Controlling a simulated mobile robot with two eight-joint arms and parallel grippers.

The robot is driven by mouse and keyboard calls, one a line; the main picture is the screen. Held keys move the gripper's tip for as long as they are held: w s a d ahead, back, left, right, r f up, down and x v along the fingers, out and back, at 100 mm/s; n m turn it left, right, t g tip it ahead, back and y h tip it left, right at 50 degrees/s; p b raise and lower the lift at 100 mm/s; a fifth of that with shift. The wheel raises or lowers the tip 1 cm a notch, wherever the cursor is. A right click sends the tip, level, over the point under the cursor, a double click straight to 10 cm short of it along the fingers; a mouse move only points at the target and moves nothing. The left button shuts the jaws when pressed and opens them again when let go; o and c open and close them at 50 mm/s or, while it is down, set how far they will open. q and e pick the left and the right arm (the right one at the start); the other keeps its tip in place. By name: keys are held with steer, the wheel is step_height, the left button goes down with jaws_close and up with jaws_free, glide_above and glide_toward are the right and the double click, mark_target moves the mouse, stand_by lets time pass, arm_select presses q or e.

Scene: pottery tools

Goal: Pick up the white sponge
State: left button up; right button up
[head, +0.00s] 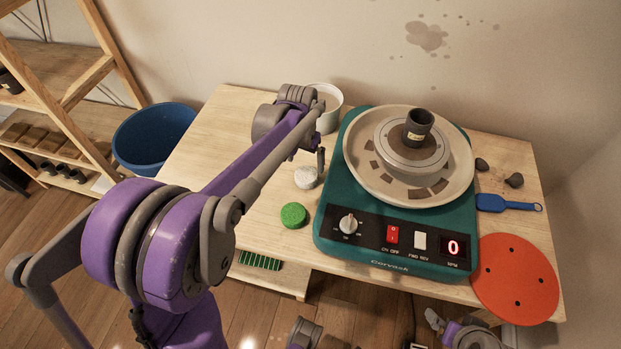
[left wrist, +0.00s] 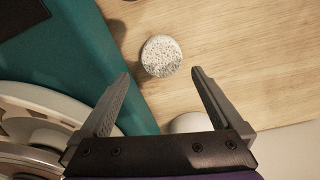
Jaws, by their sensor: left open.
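My left gripper (head: 320,162) is over the table beside the sponge, open and empty. In the left wrist view its two fingers (left wrist: 161,73) are spread apart, with nothing between the tips. Part of my right arm shows at the bottom right edge of the head view; its jaws cannot be made out.
A green round sponge (head: 293,215) lies nearer the front edge. The teal wheel (head: 335,225) with a dark cup (head: 418,127) stands close on the right. A white container (head: 328,122) is behind. An orange disc (head: 516,278) and blue tool (head: 492,202) lie at right.

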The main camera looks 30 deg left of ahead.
mark_target(306, 174)
arm_select(q)
steer(key=f, duration=0.4)
steer(key=w+f, duration=0.1)
steer(key=f, duration=0.1)
steer(key=shift+a+f+b, duration=0.15)
steer(key=shift+f+b, duration=0.1)
steer(key=shift+b, duration=0.15)
steer(key=shift+c, duration=0.2)
steer(key=c, duration=0.6)
steer(key=shift+r+p, duration=0.7)
steer(key=shift+r, duration=4.35)
steer(key=shift+c, duration=0.2)
